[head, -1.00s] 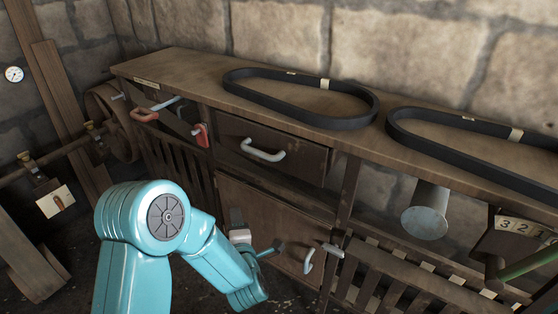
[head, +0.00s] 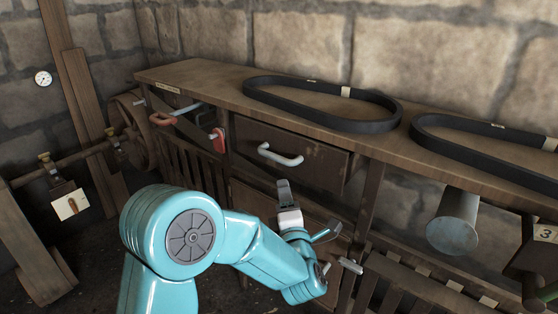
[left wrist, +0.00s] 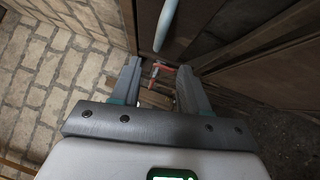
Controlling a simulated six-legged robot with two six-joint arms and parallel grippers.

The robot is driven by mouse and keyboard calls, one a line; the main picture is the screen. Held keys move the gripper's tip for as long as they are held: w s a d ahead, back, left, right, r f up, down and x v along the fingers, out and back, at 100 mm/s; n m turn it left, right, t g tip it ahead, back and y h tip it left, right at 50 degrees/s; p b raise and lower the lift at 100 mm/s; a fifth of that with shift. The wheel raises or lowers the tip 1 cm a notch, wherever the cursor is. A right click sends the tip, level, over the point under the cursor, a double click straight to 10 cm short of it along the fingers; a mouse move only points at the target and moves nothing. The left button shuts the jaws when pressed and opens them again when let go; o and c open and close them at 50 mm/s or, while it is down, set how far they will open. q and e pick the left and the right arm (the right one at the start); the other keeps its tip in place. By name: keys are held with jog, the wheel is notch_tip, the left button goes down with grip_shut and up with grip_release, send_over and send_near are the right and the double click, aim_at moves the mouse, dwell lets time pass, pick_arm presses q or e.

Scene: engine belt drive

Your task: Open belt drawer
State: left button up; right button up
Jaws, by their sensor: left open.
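A dark wooden drawer (head: 310,158) with a pale curved handle (head: 280,155) sits under the bench top in the head view. Its front looks closed. My left gripper (head: 286,194) is below and slightly right of that handle, in front of the lower cabinet door, apart from the handle. In the left wrist view the left gripper (left wrist: 160,72) is open, its two fingers spread with nothing held. A small red part (left wrist: 163,68) and a pale blue bar (left wrist: 166,24) show beyond the fingers; I cannot tell which fittings these are. My right gripper is out of view.
Two black belts (head: 320,120) (head: 480,158) lie on the bench top (head: 215,82). A red latch (head: 218,140) and an orange-red handle (head: 163,118) are on the left. A metal cylinder (head: 455,222) hangs at the right. Slatted racks stand below.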

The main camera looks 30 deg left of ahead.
aim_at(277, 158)
pick_arm(q)
jog(key=p+x, duration=0.2)
jog(key=x, duration=1.2)
jog(key=shift+w+a, duration=0.1)
jog(key=shift+a, duration=0.05)
grip_shut()
